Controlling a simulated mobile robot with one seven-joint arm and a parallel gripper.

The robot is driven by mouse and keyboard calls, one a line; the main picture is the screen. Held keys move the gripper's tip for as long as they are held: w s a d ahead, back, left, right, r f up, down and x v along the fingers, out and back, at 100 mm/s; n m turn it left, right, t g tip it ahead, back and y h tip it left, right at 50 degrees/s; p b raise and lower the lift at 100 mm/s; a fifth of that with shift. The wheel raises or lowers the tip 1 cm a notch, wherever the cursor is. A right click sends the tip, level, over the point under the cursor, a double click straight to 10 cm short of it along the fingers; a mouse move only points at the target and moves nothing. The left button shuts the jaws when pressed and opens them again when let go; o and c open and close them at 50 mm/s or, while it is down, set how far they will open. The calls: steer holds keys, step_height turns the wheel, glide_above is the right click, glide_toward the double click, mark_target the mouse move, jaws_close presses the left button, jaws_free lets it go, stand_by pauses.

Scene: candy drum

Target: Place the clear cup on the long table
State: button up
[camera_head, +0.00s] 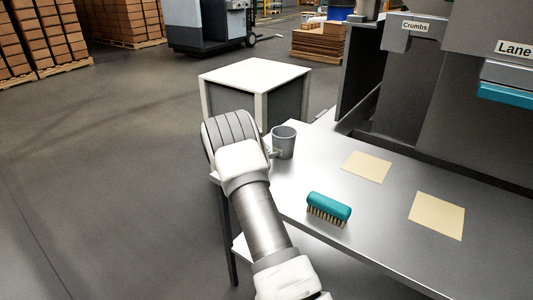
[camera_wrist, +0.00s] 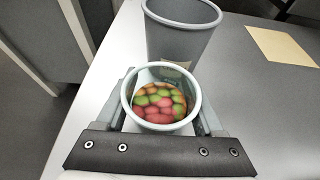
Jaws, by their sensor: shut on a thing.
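The clear cup (camera_wrist: 160,122), with red, green and orange candies inside, is between the two fingers of my gripper (camera_wrist: 165,112) in the wrist view. The gripper is shut on it. In the head view my own wrist hides the cup and most of the gripper. The long table (camera_head: 290,187) is a grey metal top; its left end lies under and beside my gripper. In the wrist view the cup is over the tabletop, but I cannot tell whether its base touches it.
A grey cup (camera_head: 284,142) stands on the table just beyond the clear cup and very close to it. A teal brush (camera_head: 329,208) and two tan squares (camera_head: 366,167) (camera_head: 436,215) lie further right. A white-topped box (camera_head: 254,75) stands behind the table's left end.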

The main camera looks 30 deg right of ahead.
steer(key=shift+f, duration=0.2)
steer(key=o, duration=1.6)
